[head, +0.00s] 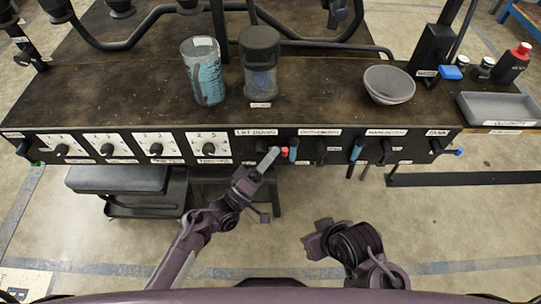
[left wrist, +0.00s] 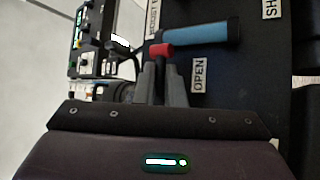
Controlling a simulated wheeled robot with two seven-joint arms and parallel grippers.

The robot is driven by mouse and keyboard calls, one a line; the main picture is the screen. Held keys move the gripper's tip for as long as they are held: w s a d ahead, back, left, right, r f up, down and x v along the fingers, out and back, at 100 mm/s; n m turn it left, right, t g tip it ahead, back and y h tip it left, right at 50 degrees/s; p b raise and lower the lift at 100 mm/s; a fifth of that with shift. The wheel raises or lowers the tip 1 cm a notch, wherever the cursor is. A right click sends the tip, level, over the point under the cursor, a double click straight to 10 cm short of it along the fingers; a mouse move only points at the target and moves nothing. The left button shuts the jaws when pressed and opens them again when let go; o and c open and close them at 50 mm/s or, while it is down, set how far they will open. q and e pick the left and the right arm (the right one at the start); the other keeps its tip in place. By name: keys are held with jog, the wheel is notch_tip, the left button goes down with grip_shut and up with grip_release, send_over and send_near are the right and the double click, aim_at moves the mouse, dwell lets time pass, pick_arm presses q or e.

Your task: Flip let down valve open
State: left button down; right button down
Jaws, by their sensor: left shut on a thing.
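The panel under the bench edge has a label reading LET DOWN (head: 256,132). Just below and right of it, my left gripper (head: 272,157) reaches up to the red-ended valve lever (head: 284,152). In the left wrist view, my left gripper's grey fingers (left wrist: 160,80) are shut on the lever, and its red end (left wrist: 160,50) shows past them. An OPEN label (left wrist: 198,75) is to the right of the fingers. The fingers hide much of the lever. My right gripper (head: 316,240) is below the panel, apart from it; its jaws are unclear.
A blue handle (head: 293,148) lies close beside the red end; it also shows in the left wrist view (left wrist: 205,38). More valves and several dials (head: 108,149) line the panel. A blue-patterned jug (head: 207,80), a dark-lidded container (head: 260,70) and a grey bowl (head: 389,84) stand above.

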pick_arm(q)
jog(key=c, duration=1.5)
grip_release()
jog(key=shift+a, duration=0.1)
jog(key=v, duration=0.7)
jog(key=shift+s+a+f, duration=0.2)
jog(key=shift+s, duration=0.05)
